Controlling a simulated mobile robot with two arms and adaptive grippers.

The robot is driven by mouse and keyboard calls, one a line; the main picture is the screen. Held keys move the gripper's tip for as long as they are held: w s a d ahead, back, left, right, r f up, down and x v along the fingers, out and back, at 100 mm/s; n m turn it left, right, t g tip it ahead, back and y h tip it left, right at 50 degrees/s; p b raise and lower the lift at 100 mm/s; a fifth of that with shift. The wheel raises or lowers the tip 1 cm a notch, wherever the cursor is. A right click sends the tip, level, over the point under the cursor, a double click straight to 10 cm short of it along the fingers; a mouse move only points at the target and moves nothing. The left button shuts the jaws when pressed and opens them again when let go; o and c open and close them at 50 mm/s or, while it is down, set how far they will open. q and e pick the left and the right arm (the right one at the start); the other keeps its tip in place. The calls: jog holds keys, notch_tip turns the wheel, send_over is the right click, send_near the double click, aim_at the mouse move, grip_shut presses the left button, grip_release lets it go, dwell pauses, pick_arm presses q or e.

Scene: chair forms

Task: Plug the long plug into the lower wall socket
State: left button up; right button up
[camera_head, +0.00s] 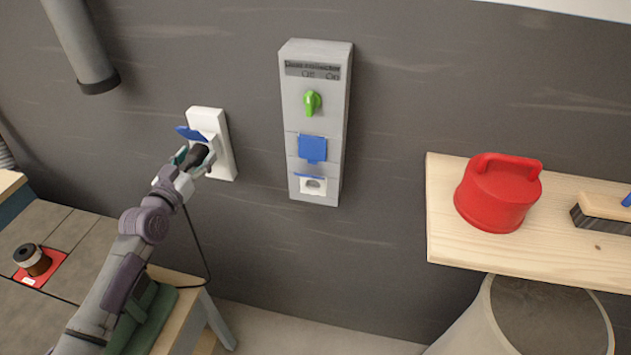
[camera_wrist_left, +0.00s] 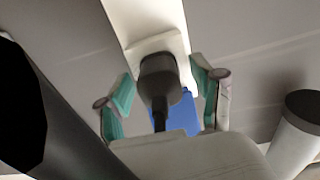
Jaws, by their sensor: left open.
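A black plug (camera_head: 197,155) is at the lower part of a white wall socket plate (camera_head: 224,150), just under its raised blue flap (camera_head: 191,133). Its dark cable hangs down beside my arm. In the left wrist view the plug (camera_wrist_left: 158,78) stands against the white plate (camera_wrist_left: 147,22) and appears seated, though its pins are hidden. My left gripper (camera_head: 184,162) is around the plug; in the left wrist view its teal-padded fingers (camera_wrist_left: 163,82) are open, with gaps on both sides. The blue flap (camera_wrist_left: 178,113) shows behind the plug there. My right gripper is out of view.
A grey wall box (camera_head: 313,120) to the right has a green knob (camera_head: 312,103), a shut blue cover (camera_head: 312,149) and an open lower outlet (camera_head: 313,185). A grey pipe (camera_head: 80,45) hangs at upper left. A wooden shelf (camera_head: 455,238) holds a red lidded object (camera_head: 497,195).

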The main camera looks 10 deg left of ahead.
aim_at(188, 167)
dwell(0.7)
pick_arm(q)
grip_shut()
dwell(0.3)
jog(key=shift+s+f+p, duration=0.1)
jog(key=shift+s+p, duration=0.15)
jog(key=shift+p, duration=0.1)
jog(key=shift+s, duration=0.25)
jog(key=shift+s+a+p, duration=0.15)
jog(key=shift+s+p, duration=0.25)
jog(key=shift+s, duration=0.5)
jog(key=shift+s+a+p, duration=0.1)
jog(key=shift+s+p, duration=0.65)
jog(key=shift+s, duration=0.85)
